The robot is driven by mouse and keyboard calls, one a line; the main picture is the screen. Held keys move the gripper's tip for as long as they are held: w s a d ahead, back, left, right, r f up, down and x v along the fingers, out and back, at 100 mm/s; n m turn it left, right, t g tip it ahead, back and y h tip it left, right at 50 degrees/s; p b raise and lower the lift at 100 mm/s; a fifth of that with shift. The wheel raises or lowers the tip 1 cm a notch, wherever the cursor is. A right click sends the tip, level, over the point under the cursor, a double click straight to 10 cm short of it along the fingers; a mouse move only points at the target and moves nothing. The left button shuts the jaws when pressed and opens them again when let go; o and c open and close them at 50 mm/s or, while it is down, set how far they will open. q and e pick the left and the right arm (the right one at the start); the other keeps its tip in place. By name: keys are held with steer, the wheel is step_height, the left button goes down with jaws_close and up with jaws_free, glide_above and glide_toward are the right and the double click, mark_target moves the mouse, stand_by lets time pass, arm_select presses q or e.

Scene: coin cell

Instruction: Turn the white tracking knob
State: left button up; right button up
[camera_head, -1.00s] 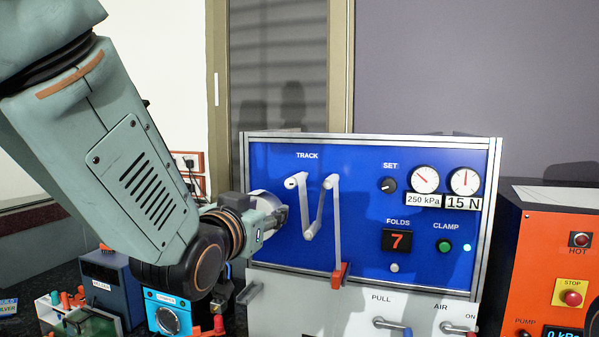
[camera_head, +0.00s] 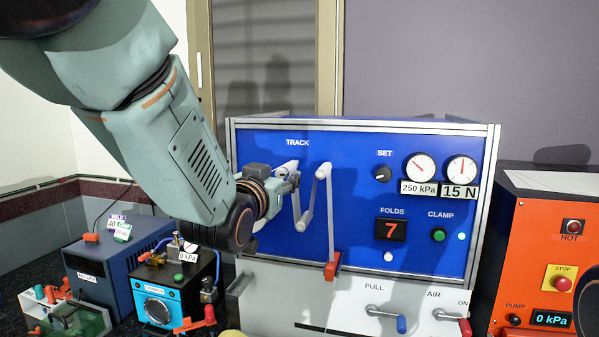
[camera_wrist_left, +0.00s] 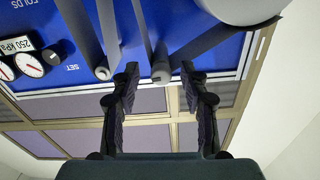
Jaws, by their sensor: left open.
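The blue panel (camera_head: 350,225) has a TRACK label at its upper left. Below the label is the white tracking knob (camera_head: 291,165), a small pale cylinder end, partly hidden by my left gripper (camera_head: 293,178). In the left wrist view the picture is upside down. There the knob (camera_wrist_left: 161,73) shows between the two dark fingertips of my open left gripper (camera_wrist_left: 160,70), with gaps at its sides. I cannot tell whether the fingers reach past its end.
A grey strip (camera_head: 331,220) runs over rollers right of the knob. A large white roll (camera_wrist_left: 240,8) is close by in the wrist view. The SET dial (camera_head: 382,174) and gauges (camera_head: 420,167) are farther right. An orange machine (camera_head: 535,240) stands at the right.

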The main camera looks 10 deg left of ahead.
arm_select(q)
steer(key=shift+w+a, duration=0.1)
steer(key=shift+w, duration=0.15)
steer(key=shift+s+r, duration=0.2)
steer(key=shift+s, duration=0.15)
steer(key=shift+s+r, duration=0.1)
steer(key=shift+s, duration=0.15)
steer(key=shift+c, duration=0.5)
steer(key=shift+w+f, duration=0.3)
steer(key=shift+w, duration=0.25)
steer(key=c, duration=0.5)
jaws_close()
